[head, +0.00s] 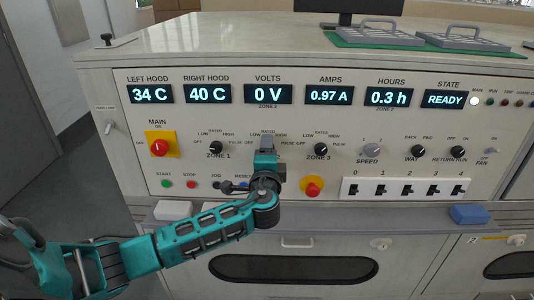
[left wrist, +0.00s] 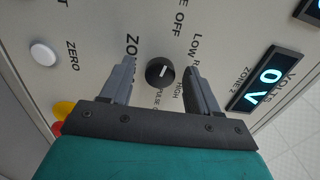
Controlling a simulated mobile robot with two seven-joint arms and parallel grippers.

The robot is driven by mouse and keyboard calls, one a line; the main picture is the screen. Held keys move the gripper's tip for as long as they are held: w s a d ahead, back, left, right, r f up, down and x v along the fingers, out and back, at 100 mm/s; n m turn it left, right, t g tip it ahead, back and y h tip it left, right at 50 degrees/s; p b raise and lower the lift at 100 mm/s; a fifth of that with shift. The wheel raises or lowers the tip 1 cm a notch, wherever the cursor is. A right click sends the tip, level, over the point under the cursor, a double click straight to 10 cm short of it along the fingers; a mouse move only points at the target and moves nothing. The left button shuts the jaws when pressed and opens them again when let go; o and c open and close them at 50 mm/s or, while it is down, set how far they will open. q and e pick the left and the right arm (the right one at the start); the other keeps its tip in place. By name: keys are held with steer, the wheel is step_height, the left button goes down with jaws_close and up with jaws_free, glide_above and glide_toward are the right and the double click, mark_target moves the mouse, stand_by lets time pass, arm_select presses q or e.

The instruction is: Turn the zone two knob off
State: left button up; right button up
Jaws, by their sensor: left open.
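The zone two knob (left wrist: 160,73) is a round black knob with a light pointer mark; which setting the mark points at is hard to tell. It sits between the two fingers of my left gripper (left wrist: 160,68) in the left wrist view. The fingers are open and apart from it, one on each side. In the head view my left gripper (head: 266,143) is in front of the panel below the VOLTS display (head: 268,94), which reads 0 V, and hides the knob. My right gripper is not in view.
The zone 1 knob (head: 215,148) is to the left and the zone 3 knob (head: 320,149) to the right. A red knob on yellow (head: 312,188) lies below right. The MAIN switch (head: 159,147) is far left. A row of numbered switches (head: 406,189) is at lower right.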

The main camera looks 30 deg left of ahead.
arm_select(q)
steer(key=v, duration=1.3)
steer(key=shift+f, duration=0.1)
steer(key=s+d+f+n+g+h+p, duration=0.1)
steer(key=s+d+f+n+g+h, duration=0.1)
steer(key=s+d+f+n+h, duration=0.2)
steer(key=s+d+f+n+g+h+p, duration=0.2)
steer(key=s+d+f+n+h, duration=0.3)
steer(key=s+f, duration=0.5)
step_height(320, 180, down, 5)
steer(key=d+h, duration=0.1)
steer(key=h, duration=0.1)
steer(key=shift+s+d+r+h, duration=0.2)
steer(key=shift+s+d+h, duration=0.05)
steer(key=shift+s+h, duration=0.05)
stand_by(0.8)
